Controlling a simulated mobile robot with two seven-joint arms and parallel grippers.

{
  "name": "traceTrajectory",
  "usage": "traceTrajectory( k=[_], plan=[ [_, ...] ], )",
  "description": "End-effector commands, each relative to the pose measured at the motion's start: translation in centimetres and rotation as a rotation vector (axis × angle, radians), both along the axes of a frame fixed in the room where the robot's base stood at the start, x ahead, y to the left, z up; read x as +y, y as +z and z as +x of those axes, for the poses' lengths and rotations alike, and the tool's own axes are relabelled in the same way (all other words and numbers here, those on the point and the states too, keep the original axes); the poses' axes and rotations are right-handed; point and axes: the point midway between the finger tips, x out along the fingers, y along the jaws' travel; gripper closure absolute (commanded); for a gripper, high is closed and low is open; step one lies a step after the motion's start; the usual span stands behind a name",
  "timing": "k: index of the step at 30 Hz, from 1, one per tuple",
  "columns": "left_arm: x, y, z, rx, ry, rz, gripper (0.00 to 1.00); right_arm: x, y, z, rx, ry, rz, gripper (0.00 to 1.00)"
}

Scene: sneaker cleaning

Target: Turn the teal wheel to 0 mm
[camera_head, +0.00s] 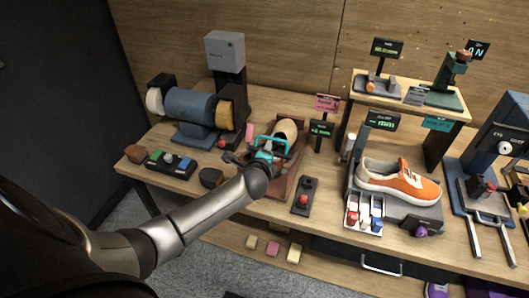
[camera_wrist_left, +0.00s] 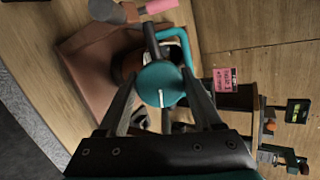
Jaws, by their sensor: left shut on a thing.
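The teal wheel (camera_wrist_left: 161,80) shows as a round knob with a pale mark near its lower edge in the left wrist view. My left gripper (camera_wrist_left: 163,98) is shut on it, one finger on each side. In the head view the left gripper (camera_head: 256,158) covers most of the wheel, at the near side of a brown-based device (camera_head: 297,163) with a teal frame (camera_head: 273,143) and a tan rounded form (camera_head: 287,130). A small display (camera_head: 321,128) beside the device has green characters too small to read. My right gripper is not in view.
A blue roller machine (camera_head: 190,105) stands to the left. A black pad with a red button (camera_head: 304,199) lies right of the device. An orange sneaker (camera_head: 398,182) rests on a grey stand farther right. A dark rounded block (camera_head: 211,177) sits close to my left arm.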

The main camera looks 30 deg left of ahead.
Motion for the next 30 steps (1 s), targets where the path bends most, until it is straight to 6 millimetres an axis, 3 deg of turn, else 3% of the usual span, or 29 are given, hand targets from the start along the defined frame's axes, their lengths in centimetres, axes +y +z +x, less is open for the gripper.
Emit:
traceTrajectory(
  k=[30],
  plan=[
    [0.0,0.1,-0.1,-0.189,0.517,-0.801,0.89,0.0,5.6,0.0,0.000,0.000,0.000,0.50]
  ],
)
